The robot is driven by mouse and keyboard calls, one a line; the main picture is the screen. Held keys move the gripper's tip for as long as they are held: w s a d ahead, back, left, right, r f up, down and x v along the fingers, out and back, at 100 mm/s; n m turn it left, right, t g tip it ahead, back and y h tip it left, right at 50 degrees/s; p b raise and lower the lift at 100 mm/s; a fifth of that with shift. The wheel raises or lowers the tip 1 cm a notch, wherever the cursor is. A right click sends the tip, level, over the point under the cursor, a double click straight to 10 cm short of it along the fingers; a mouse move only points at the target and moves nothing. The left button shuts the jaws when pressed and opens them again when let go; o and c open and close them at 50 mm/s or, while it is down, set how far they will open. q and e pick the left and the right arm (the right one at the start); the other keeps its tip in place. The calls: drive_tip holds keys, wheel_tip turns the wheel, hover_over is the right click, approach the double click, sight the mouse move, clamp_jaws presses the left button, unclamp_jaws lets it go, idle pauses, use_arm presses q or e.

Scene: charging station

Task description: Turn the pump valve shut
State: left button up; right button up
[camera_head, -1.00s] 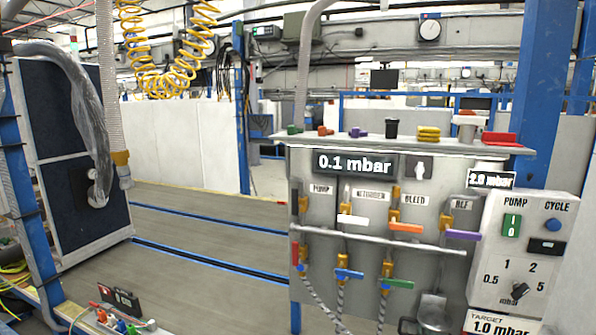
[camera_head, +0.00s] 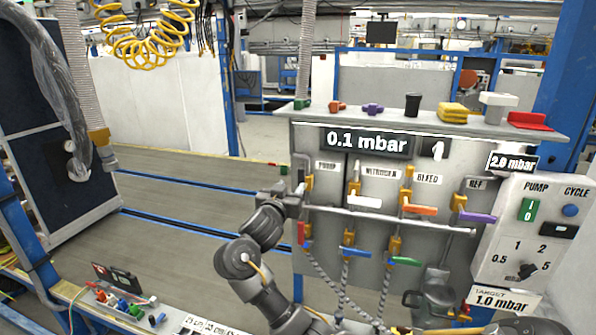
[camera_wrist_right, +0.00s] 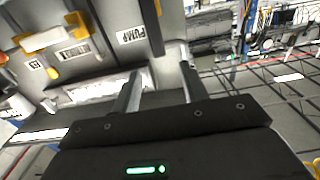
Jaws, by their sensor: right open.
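The pump valve is at the left end of the grey panel, beside the PUMP label (camera_head: 327,165); its brass body (camera_head: 309,184) shows in the head view, while my gripper covers part of it. In the right wrist view its dark handle (camera_wrist_right: 151,28) stands just beyond and between the fingertips. My right gripper (camera_head: 300,194) is open at the valve, with its fingers also in the wrist view (camera_wrist_right: 158,80). I cannot tell whether either finger touches the handle. My left gripper is out of view.
A grey horizontal rail (camera_head: 390,219) crosses the panel below the upper valves. White (camera_head: 365,201), orange (camera_head: 420,210) and purple (camera_head: 477,217) handles sit to the right. Displays read 0.1 mbar (camera_head: 366,143) and 2.0 mbar (camera_head: 512,162). Small coloured parts line the shelf (camera_head: 340,117).

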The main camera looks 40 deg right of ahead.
sight(301, 174)
drive_tip(key=p+x, duration=0.3)
drive_tip(key=x, duration=0.6)
drive_tip(key=shift+d, duration=0.4)
drive_tip(key=shift+w+d+f, duration=0.15)
drive_tip(key=shift+w+d, duration=0.15)
drive_tip(key=shift+d, duration=0.15)
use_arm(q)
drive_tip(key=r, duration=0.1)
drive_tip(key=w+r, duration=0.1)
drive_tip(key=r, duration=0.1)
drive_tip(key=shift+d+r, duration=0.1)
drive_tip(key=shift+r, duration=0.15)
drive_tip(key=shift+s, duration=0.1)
use_arm(e)
clamp_jaws()
